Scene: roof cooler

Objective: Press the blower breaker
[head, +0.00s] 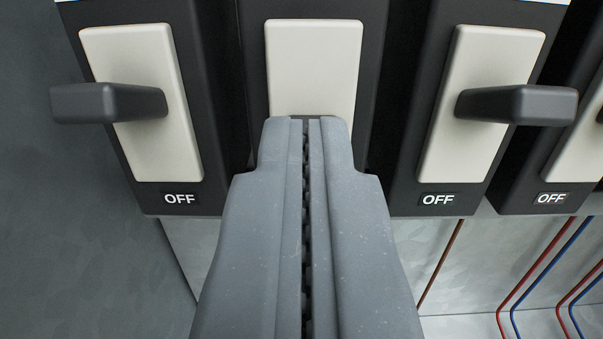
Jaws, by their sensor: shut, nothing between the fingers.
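A row of dark breakers with cream face plates fills the top of the head view. My gripper (306,122) is shut and empty, its tips over the lower part of the middle breaker (314,60). The gripper hides that breaker's lower half, its lever and any label; I cannot tell whether the tips touch it. The left breaker (143,100) and the right breaker (483,100) each have a dark lever sticking out and an OFF label. No name label shows, so I cannot tell which is the blower breaker.
Another breaker (586,150) marked OFF is cut by the right edge. A grey metal wall (60,220) stands at the left. Red and blue wires (545,262) and a brown wire (440,262) run below the breakers at the right.

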